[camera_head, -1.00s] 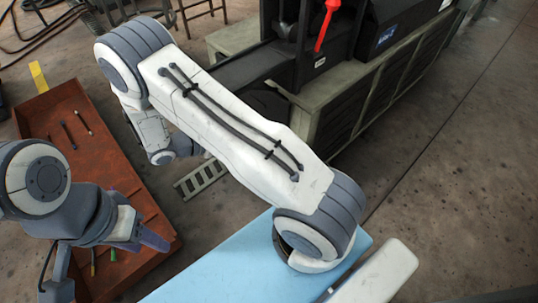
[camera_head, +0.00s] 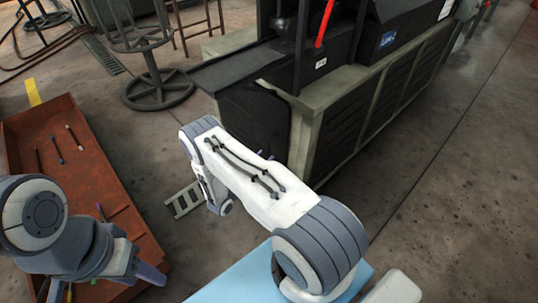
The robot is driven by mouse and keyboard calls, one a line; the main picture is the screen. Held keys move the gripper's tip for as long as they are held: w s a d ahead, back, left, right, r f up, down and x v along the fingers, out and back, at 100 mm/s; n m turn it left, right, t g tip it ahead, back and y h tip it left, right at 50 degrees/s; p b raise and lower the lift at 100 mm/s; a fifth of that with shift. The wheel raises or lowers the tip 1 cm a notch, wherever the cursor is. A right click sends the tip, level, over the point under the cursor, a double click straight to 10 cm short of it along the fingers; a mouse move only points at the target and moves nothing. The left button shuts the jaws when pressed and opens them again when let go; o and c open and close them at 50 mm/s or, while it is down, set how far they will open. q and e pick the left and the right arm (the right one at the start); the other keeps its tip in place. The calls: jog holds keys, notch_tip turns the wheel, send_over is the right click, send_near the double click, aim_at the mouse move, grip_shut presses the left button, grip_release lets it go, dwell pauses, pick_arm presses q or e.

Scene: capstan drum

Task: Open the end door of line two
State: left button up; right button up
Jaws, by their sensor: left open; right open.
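A dark machine cabinet with a pale green frame (camera_head: 310,105) stands at the top centre. Its near end carries a black panel (camera_head: 252,112) under a dark ledge (camera_head: 235,68); this may be the end door, but I cannot read any line number. The panel looks closed, and its lower part is hidden by my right arm. My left gripper (camera_head: 128,243) is open and empty at the lower left, over the rust-brown tray, far from the panel.
A red lever (camera_head: 324,24) stands on the cabinet. The rust-brown tray (camera_head: 93,165) with small tools lies at left. A metal stool (camera_head: 158,88) stands behind. The floor at right is clear.

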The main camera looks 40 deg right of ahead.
aim_at(269, 153)
jog(key=shift+b+x, duration=0.3)
jog(key=shift+x, duration=1.5)
grip_shut()
